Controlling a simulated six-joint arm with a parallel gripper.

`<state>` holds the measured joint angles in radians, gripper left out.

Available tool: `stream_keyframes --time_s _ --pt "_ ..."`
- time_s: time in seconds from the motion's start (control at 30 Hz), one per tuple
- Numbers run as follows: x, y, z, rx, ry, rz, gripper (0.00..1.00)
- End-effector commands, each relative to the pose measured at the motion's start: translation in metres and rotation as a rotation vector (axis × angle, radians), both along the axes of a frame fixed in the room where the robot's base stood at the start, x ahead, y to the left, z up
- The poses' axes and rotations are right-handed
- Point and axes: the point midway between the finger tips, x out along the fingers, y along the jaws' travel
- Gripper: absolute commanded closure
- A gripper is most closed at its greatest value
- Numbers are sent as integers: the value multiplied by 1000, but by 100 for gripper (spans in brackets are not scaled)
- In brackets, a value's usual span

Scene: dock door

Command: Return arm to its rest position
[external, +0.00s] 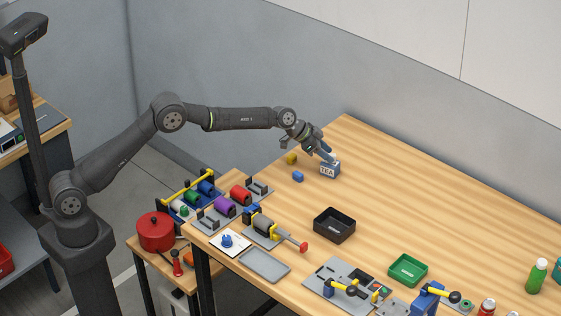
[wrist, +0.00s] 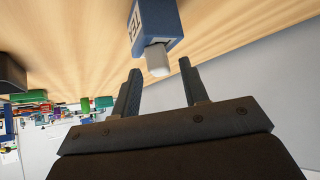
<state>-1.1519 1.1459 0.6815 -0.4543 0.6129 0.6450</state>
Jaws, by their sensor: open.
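My gripper (external: 325,150) is at the end of my outstretched arm, over the far part of the wooden table (external: 400,190). In the wrist view my gripper (wrist: 157,80) shows two dark fingers spread apart with nothing held between them. A blue and white box marked TEA (external: 330,169) stands on the table just below the fingertips. In the wrist view the tea box (wrist: 158,22) lies just beyond the fingers, with a pale block-like part (wrist: 157,60) at its near end. I cannot tell whether a fingertip touches the box.
A black tray (external: 334,238), a green tray (external: 408,284) and a rack of coloured spools (external: 225,207) are nearer. The wall (external: 420,130) rises behind the table.

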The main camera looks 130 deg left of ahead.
Motion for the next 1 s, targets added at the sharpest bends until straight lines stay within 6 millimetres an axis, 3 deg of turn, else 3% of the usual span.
stream_keyframes --time_s 0.23,0.63,1.0 --pt "5 5 -10 0 0 0 59" --pt "4 4 -6 1 -1 0 59" --pt "-14 -13 22 1 -1 0 59"
